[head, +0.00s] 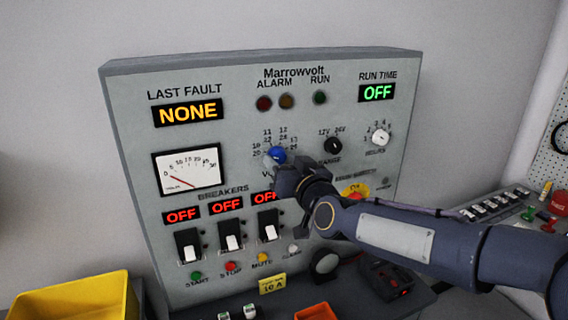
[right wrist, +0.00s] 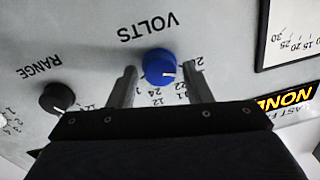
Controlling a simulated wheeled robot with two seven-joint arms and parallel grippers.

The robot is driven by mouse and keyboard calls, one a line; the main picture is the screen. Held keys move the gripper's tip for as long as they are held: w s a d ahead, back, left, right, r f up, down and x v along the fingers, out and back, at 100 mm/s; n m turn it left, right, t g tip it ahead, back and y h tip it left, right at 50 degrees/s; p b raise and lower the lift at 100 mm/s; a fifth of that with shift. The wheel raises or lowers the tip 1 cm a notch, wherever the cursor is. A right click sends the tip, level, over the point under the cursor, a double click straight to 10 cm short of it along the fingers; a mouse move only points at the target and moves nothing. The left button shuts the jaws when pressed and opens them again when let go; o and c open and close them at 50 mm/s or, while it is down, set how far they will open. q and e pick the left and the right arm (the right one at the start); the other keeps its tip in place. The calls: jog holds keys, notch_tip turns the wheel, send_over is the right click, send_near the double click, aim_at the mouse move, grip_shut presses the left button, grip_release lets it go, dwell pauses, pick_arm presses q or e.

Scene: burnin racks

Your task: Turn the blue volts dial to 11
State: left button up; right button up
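The blue volts dial (head: 278,153) is on the grey Marrowvolt panel (head: 225,95), left of the black range dial. In the right wrist view the blue dial (right wrist: 158,65) sits between the two fingers of my right gripper (right wrist: 160,72). A narrow gap shows on each side, so the fingers look open and apart from it. Its white mark points to the right there, toward the 20 end of the scale; the exact number is unclear. In the head view my right gripper (head: 279,162) hides the dial's lower part and some lettering. My left gripper is out of view.
The black range dial (head: 333,146) and white hours dial (head: 380,138) are to the right. Several breaker switches (head: 229,236) and buttons are below, with a red emergency knob (head: 353,194) by my arm. A yellow bin (head: 75,300) stands at lower left.

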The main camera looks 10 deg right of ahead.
jog(key=c, duration=0.7)
jog(key=shift+f+m+b, duration=0.2)
jog(key=shift+m+b, duration=0.3)
jog(key=shift+b, duration=0.15)
jog(key=shift+m+b, duration=1.05)
jog(key=shift+m, duration=0.05)
jog(key=m+b, duration=0.2)
jog(key=m, duration=0.1)
jog(key=shift+a+r+m+b, duration=0.1)
jog(key=shift+m+b, duration=0.4)
jog(key=shift+m, duration=0.8)
jog(key=o, duration=1)
jog(key=shift+c, duration=0.2)
jog(key=shift+t, duration=0.3)
